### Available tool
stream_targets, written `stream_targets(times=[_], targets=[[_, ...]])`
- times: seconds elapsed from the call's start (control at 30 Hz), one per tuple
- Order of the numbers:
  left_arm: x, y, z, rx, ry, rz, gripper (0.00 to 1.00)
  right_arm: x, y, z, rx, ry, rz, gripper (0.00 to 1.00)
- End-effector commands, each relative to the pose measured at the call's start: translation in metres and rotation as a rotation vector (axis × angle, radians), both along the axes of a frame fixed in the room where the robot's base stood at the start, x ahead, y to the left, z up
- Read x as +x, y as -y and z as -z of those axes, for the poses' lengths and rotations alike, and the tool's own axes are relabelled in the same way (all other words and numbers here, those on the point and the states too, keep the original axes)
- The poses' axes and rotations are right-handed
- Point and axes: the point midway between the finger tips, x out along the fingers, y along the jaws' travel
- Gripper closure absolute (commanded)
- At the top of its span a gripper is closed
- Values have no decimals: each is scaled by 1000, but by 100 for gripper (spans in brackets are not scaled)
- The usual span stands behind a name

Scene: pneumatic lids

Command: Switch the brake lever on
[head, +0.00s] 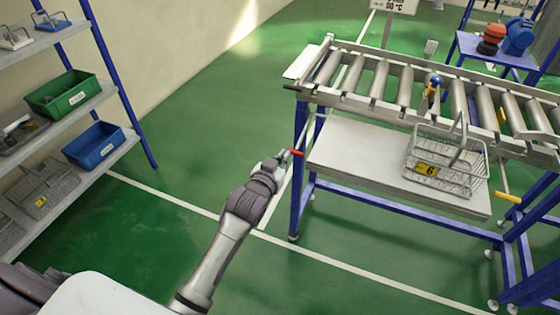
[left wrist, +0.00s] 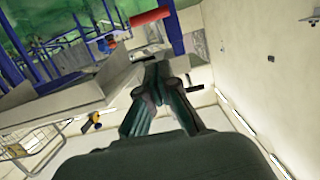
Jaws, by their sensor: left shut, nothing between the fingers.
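The brake lever appears to be the red-handled lever (head: 296,152) at the left end of the roller conveyor stand, beside its blue leg. Its red grip (left wrist: 150,18) also shows at the top of the left wrist view, with a blue-grey bar beside it. My left gripper (head: 284,157) is shut and empty, with its tips close to the red grip. In the left wrist view the closed fingers (left wrist: 158,72) point toward the grip; whether they touch it I cannot tell. My right gripper is not in view.
The conveyor stand has a lower shelf (head: 345,150) and a wire basket (head: 445,172) tagged 6. A yellow handle (head: 508,197) sticks out at its right. A shelf rack with a green crate (head: 62,95) and a blue crate (head: 95,147) stands at left. Green floor between is clear.

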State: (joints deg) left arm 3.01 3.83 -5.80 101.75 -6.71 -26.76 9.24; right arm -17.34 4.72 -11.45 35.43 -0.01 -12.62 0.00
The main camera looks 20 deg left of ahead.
Motion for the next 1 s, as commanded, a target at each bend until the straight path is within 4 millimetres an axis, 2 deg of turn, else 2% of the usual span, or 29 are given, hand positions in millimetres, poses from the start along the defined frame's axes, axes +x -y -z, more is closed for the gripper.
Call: stream_targets(times=[0.1,0.23,0.77,0.87,0.97,1.0], targets=[[-15,0,-2,0,1,0,100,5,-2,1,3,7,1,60],[-22,-1,-4,0,2,0,100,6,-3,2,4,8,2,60],[-23,0,-5,0,2,0,100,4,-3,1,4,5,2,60],[-25,0,10,3,-25,3,100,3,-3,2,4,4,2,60],[-31,2,53,11,-100,10,100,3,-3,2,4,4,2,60],[-36,3,78,15,-143,15,100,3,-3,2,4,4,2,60]])
